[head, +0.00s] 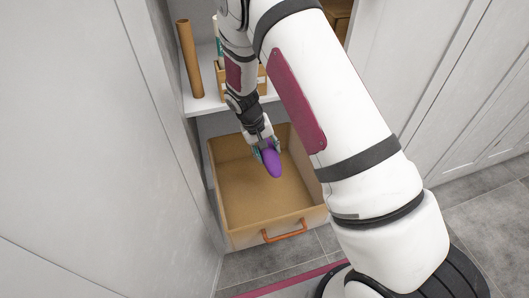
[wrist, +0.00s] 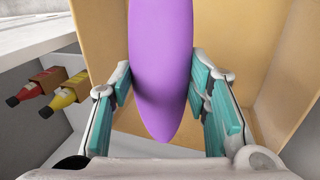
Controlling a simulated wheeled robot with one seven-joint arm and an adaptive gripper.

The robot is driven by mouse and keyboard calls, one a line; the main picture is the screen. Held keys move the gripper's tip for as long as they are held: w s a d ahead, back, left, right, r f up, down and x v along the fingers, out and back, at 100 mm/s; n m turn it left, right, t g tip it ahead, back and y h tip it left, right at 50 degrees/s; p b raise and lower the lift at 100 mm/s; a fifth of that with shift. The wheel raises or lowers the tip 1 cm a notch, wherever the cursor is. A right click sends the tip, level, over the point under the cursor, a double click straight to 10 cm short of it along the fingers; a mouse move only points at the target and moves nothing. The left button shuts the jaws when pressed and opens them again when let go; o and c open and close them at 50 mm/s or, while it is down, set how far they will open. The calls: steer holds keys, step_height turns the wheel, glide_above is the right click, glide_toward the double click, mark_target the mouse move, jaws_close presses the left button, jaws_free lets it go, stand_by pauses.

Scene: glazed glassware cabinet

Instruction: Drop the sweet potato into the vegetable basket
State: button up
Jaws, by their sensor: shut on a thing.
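The purple sweet potato (head: 272,162) is held by my gripper (head: 264,146) over the open tan basket, which looks like a pulled-out drawer (head: 229,243) with an orange handle. In the wrist view the sweet potato (wrist: 161,70) is between the two teal-padded fingers of my gripper (wrist: 161,100), with its tapered end toward the camera. My gripper is shut on it. The basket's inside (wrist: 230,110) shows behind it. The basket floor that I can see is bare; my arm hides part of its right side.
A white shelf (head: 203,105) above the basket holds a brown tube (head: 189,60) and a tan box (head: 222,84). Two bottles, red (wrist: 25,93) and yellow (wrist: 62,98), show at left in the wrist view. White cabinet doors stand on both sides.

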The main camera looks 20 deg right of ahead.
step_height(320, 180, down, 6)
steer(key=b, duration=0.2)
steer(key=shift+d, duration=0.15)
steer(key=o, duration=1.5)
steer(key=v, duration=1.2)
